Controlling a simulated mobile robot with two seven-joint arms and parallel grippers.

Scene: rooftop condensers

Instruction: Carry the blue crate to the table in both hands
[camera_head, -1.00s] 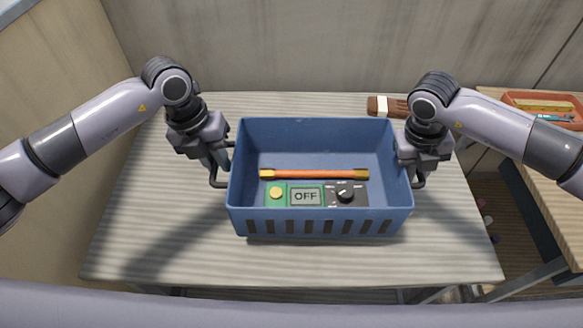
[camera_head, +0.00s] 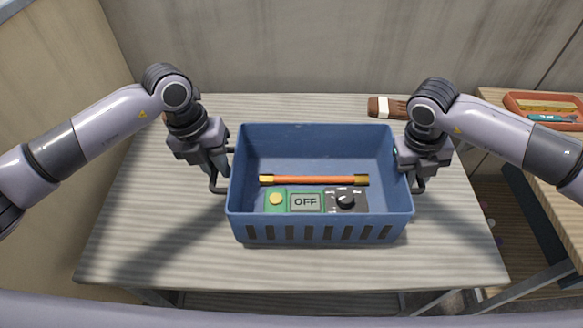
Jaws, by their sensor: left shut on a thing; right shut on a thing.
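The blue crate (camera_head: 320,222) is over the middle of the grey ribbed table (camera_head: 140,225), level and upright. I cannot tell for sure whether its base touches the top. Inside it lie an orange rod with brass ends (camera_head: 315,180) and a panel with a green part, an "OFF" display (camera_head: 306,202) and a black knob (camera_head: 346,202). My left gripper (camera_head: 219,180) is shut on the crate's left handle. My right gripper (camera_head: 415,178) is shut on its right handle. The fingertips are partly hidden by the gripper bodies.
A brown brush-like object (camera_head: 386,107) lies at the table's back right, behind my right arm. A wooden table (camera_head: 560,172) at the right bears an orange tray (camera_head: 515,98) with tools. A wall stands behind and a panel at the left. The table's front and left are bare.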

